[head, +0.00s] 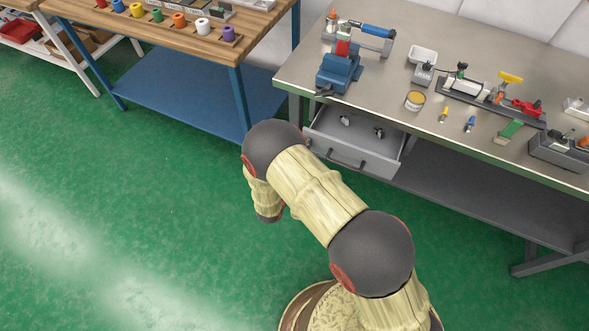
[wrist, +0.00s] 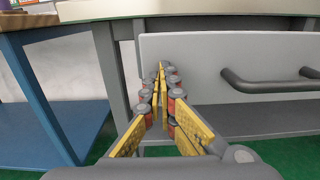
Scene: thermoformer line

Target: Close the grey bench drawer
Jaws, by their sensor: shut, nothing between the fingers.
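The grey bench drawer (head: 372,155) hangs pulled out beneath the grey-topped bench, with a few small objects inside. Its front panel (wrist: 215,55) fills much of the wrist view, with a dark bar handle (wrist: 268,86) to the right; the handle also shows in the head view (head: 347,162). My gripper (wrist: 160,68) is shut and empty. Its fingertips point at the left part of the drawer front, left of the handle. I cannot tell whether they touch it. In the head view my arm hides the gripper and part of the drawer's left side.
The bench top (head: 390,100) carries a blue vise (head: 340,72), a can (head: 414,100) and several tools. A blue-legged wooden table (head: 215,45) stands to the left; its blue leg (wrist: 45,90) is close in the wrist view. The green floor in front is clear.

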